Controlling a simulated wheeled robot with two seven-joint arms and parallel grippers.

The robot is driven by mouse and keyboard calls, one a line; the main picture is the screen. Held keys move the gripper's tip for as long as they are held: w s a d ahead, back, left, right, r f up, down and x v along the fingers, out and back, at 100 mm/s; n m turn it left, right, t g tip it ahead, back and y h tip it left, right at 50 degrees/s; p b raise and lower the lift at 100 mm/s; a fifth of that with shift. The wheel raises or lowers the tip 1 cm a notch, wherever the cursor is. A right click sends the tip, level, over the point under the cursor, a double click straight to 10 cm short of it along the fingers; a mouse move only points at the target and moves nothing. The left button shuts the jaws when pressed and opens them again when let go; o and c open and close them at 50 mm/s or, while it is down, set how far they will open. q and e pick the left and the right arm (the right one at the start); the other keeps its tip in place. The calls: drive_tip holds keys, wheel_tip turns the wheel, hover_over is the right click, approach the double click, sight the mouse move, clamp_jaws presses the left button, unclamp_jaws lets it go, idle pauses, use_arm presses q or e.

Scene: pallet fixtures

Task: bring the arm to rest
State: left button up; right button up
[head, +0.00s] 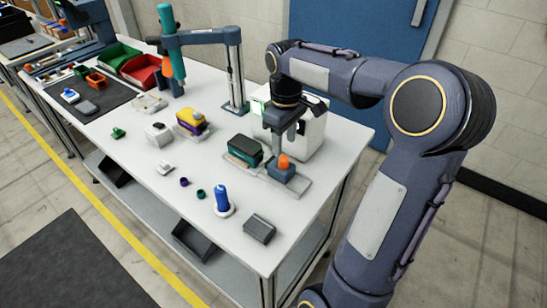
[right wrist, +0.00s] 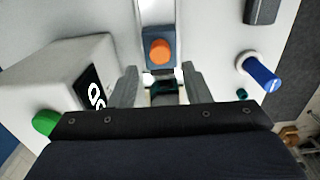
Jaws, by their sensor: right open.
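My right arm reaches in from the right in the head view, bent at the elbow, with its right gripper (head: 279,143) pointing down over the right end of the white table (head: 330,130). In the right wrist view the gripper (right wrist: 157,82) has its two fingers apart, with nothing held between them. Just beyond the fingertips is a blue block with an orange knob (right wrist: 159,50), which also shows just below the gripper in the head view (head: 281,172). A dark teal thing shows farther down between the fingers. My left gripper is not in view.
A white box machine (head: 309,132) stands close behind the gripper. A dark green-and-black box (head: 244,150) sits left of it. A blue bottle-shaped part (head: 222,198) and a grey block (head: 259,229) stand in front. A grey post with an overhead arm (head: 238,75) rises behind.

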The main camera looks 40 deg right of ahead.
idle(0.5)
drive_tip(key=s+a+f+m+t+y, duration=0.1)
drive_tip(key=s+a+m+t+y, duration=0.1)
drive_tip(key=s+a, duration=0.6)
drive_tip(key=s+a+f+m+t+y, duration=0.1)
drive_tip(key=s+a+m+t, duration=0.2)
drive_tip(key=s+a, duration=0.5)
drive_tip(key=shift+s+a+f+t+y, duration=0.3)
drive_tip(key=shift+s+a+y, duration=0.1)
drive_tip(key=shift+s, duration=0.6)
